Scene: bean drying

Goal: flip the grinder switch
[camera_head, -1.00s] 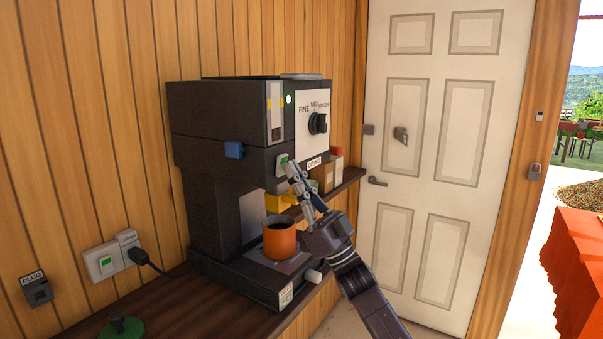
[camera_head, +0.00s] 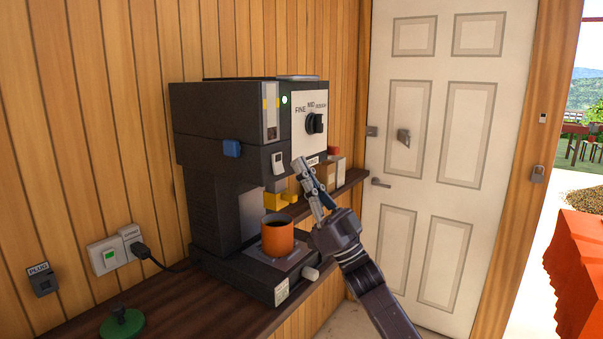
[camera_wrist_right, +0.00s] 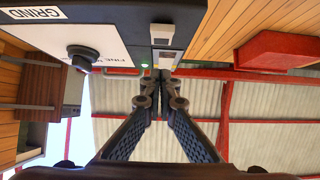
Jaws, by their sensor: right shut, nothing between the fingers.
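The dark grinder (camera_head: 222,130) stands on the wooden counter. Its switch (camera_head: 278,162), a small light rocker on the front, shows a pale face with no green. The switch also appears in the right wrist view as a light square (camera_wrist_right: 162,35). My right gripper (camera_head: 301,168) is shut and empty, just right of the switch, with a small apparent gap between them. In the wrist view its closed fingertips (camera_wrist_right: 157,84) point upward past the grinder front. A green light (camera_head: 284,99) glows above the switch. My left gripper is not in view.
An orange cup (camera_head: 278,240) with dark contents stands on the grinder's base below the spout. A dial knob (camera_head: 315,123) sits on the front panel. A wall socket (camera_head: 107,256) with a plugged cord is at left. A white door (camera_head: 432,200) stands behind.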

